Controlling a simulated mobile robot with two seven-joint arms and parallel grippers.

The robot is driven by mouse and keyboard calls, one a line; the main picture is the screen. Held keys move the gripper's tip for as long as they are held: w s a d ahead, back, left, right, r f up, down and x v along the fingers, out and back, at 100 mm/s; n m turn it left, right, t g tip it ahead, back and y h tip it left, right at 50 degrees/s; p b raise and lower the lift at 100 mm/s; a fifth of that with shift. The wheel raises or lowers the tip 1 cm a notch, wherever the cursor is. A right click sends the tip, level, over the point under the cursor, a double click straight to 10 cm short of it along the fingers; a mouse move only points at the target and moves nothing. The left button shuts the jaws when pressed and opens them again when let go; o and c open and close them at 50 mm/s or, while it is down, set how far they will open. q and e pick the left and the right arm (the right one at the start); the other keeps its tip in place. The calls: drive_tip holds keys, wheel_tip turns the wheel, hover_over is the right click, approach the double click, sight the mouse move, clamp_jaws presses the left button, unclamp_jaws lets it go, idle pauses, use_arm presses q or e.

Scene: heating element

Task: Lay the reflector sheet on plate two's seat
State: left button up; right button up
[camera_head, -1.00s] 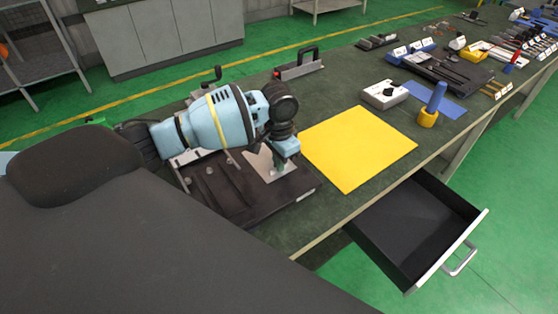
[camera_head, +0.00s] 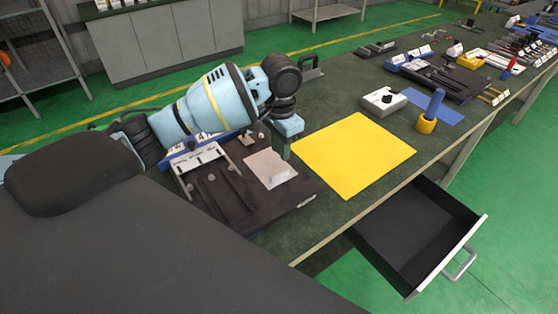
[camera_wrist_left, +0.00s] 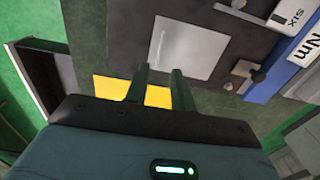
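The light grey reflector sheet (camera_head: 266,165) lies on the dark board (camera_head: 225,208) at the left of the bench, with a pale raised tab near its right edge. The wrist view shows the sheet (camera_wrist_left: 188,47) lying on the dark surface just beyond my fingers. My left gripper (camera_head: 284,154) is above the sheet's right side, pointing down. In the wrist view its two fingers (camera_wrist_left: 159,84) are apart with nothing seen between them. I cannot read which seat is plate two's. My right gripper is in neither view.
A yellow mat (camera_head: 352,158) lies right of the board. A grey box (camera_head: 383,101) and a blue-handled tool in a yellow holder (camera_head: 430,112) stand beyond it. An open empty drawer (camera_head: 410,235) juts from the bench front. A blue label holder (camera_wrist_left: 295,65) borders the board.

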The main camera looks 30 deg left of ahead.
use_arm(q)
drive_tip(key=shift+r, duration=2.1)
